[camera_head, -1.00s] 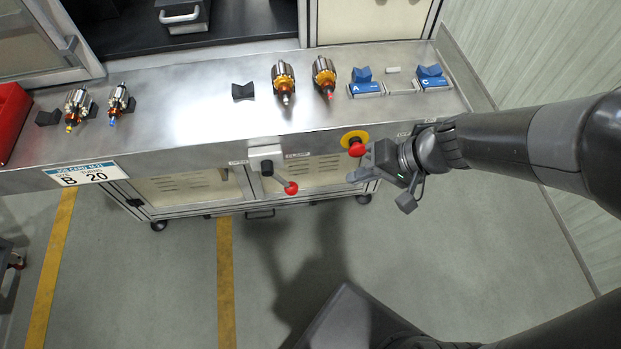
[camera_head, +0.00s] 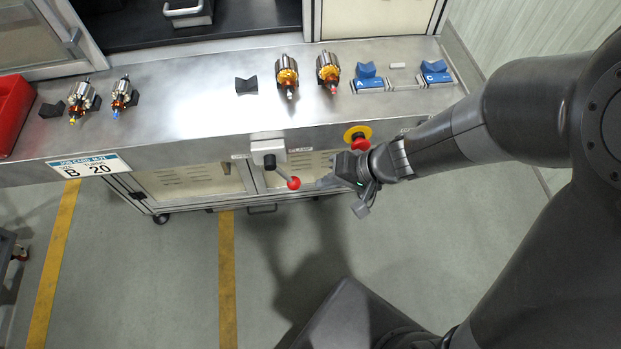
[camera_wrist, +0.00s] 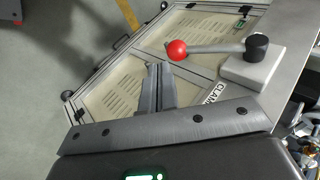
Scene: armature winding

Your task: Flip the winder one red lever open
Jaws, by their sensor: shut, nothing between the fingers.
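The red lever is a red ball (camera_head: 294,183) on a short metal arm, fixed to a white block with a black pivot (camera_head: 269,160) on the bench's front face. The arm slants down and to the right from the pivot. My gripper (camera_head: 322,184) is shut and empty, just right of the ball in the head view. In the wrist view the shut fingers (camera_wrist: 157,70) are near the red ball (camera_wrist: 177,50), with a small gap in the picture. I cannot tell whether they touch.
A red emergency button on a yellow disc (camera_head: 357,138) sits close to my wrist on the bench front. The steel bench top (camera_head: 190,115) carries several armatures, a black holder (camera_head: 246,86) and blue holders marked A (camera_head: 369,84) and C (camera_head: 436,78). Cabinet doors (camera_head: 200,181) stand below.

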